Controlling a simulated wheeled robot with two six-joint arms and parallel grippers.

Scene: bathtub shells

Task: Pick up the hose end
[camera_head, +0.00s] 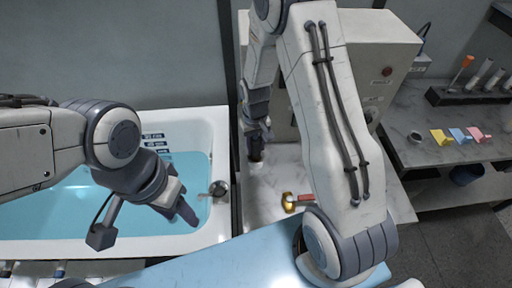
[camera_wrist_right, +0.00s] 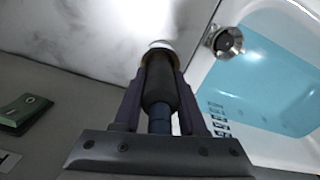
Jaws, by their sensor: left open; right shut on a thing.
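The hose end (camera_wrist_right: 160,85) is a dark cylinder with a pale ring at its tip and a blue section behind it. In the right wrist view it lies between the two fingers of my right gripper (camera_wrist_right: 158,90), which is shut on it. In the head view my right gripper (camera_head: 256,138) is above the marble counter, beside the tub, and the dark hose end (camera_head: 255,152) points down from it. My left gripper (camera_head: 187,212) is open and empty over the near right part of the bathtub (camera_head: 225,135). The rest of the hose is mostly hidden.
The tub holds blue water (camera_head: 50,205), with a round metal fitting (camera_head: 219,189) on its right rim. A brass fitting with a red handle (camera_head: 297,200) lies on the counter. A grey machine (camera_head: 385,55) stands behind. A side table (camera_head: 430,155) holds coloured pieces and a tube rack (camera_head: 470,97).

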